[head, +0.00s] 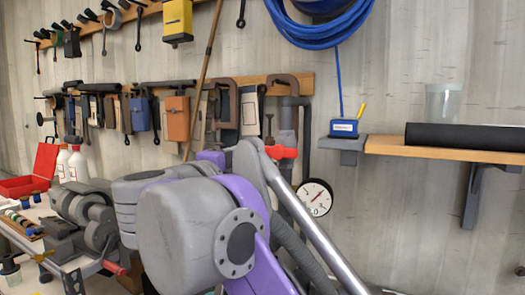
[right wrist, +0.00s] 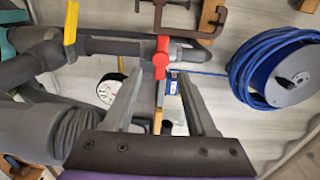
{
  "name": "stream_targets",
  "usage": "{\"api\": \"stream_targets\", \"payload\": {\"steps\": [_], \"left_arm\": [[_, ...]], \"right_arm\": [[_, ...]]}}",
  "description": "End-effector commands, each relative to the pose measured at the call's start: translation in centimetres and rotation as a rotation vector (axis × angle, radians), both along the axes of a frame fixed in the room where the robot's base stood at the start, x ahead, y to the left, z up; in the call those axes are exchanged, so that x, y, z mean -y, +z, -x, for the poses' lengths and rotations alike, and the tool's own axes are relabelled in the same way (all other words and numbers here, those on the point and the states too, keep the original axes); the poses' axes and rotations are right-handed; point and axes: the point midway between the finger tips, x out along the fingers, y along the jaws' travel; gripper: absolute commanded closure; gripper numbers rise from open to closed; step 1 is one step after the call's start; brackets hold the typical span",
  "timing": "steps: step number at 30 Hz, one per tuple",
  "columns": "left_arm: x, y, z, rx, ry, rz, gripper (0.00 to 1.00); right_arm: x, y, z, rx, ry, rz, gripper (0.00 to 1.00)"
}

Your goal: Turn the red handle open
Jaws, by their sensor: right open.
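The red handle (head: 281,152) shows in the head view just above my arm, on the grey pipework by the wall. In the head view my large grey and purple arm hides the gripper and much of the pipework. My left gripper is not in view.
A round gauge (head: 315,198) is beside the pipes. A yellow handle (right wrist: 71,22) is on the left pipe. A blue hose coil (head: 318,22) hangs on the wall, and a wooden shelf (head: 440,150) juts out at right. Tools and a cluttered bench are at left.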

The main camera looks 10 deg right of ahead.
Motion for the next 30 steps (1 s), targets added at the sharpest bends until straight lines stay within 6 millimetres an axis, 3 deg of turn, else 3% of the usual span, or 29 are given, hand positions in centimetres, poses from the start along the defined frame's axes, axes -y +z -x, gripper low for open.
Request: {"api": "stream_targets", "payload": {"steps": [5,18,30], "left_arm": [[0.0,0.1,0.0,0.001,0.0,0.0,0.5],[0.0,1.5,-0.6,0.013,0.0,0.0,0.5],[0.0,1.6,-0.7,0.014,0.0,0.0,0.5]], "right_arm": [[1.1,-0.1,-1.0,-0.006,-0.017,-0.007,0.43],[5.4,0.0,-7.4,-0.003,-0.015,-0.006,0.43],[6.1,-0.2,-8.7,-0.005,-0.011,-0.005,0.43]]}}
